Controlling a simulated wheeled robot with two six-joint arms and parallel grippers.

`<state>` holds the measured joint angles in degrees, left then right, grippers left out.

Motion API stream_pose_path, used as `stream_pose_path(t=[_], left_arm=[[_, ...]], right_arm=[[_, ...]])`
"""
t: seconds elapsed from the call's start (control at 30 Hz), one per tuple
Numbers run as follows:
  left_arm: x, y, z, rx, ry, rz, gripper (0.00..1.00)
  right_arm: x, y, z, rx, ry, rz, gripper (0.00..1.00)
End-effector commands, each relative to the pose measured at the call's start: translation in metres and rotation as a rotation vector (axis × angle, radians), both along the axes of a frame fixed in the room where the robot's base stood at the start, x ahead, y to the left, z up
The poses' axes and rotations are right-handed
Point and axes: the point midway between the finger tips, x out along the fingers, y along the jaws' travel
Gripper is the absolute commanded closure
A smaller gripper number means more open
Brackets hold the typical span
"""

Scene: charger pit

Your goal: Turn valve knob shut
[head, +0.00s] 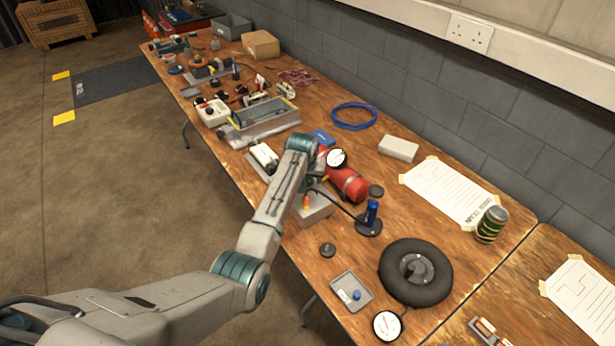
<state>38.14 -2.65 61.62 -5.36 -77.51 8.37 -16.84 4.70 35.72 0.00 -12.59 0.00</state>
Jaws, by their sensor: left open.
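A red cylinder (348,184) lies on the wooden workbench (345,257), with a round white gauge (337,158) at its upper left end. I cannot make out the valve knob clearly; my arm covers part of this area. My left arm reaches in from the left and bends down beside the cylinder. My left gripper (311,181) is small, dark and partly hidden by the arm, just left of the cylinder's end. It is open; I cannot tell whether it touches anything. My right gripper is out of view.
A blue hose coil (354,115) and a white block (398,149) lie behind. A grey block wall borders the bench.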

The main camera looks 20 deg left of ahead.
Motion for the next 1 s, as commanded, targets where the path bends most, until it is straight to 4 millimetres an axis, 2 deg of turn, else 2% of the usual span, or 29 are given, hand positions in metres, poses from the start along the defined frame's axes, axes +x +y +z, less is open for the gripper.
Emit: stream_pose_path(t=[0.13,0.4,0.6,0.63,1.0], left_arm=[[0.002,0.000,-0.006,0.000,0.000,0.000,0.45],[0.002,0.001,-0.007,0.000,0.000,0.000,0.47],[0.002,0.001,-0.007,0.000,0.000,0.001,0.86],[0.002,0.001,-0.007,0.000,0.000,0.001,0.89],[0.002,0.002,-0.005,0.000,0.001,-0.057,0.89]], right_arm=[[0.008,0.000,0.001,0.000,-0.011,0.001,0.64],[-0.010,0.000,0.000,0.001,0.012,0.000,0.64],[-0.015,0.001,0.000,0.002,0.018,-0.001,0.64],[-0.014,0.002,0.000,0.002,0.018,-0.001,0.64],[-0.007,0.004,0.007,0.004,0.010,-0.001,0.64]])
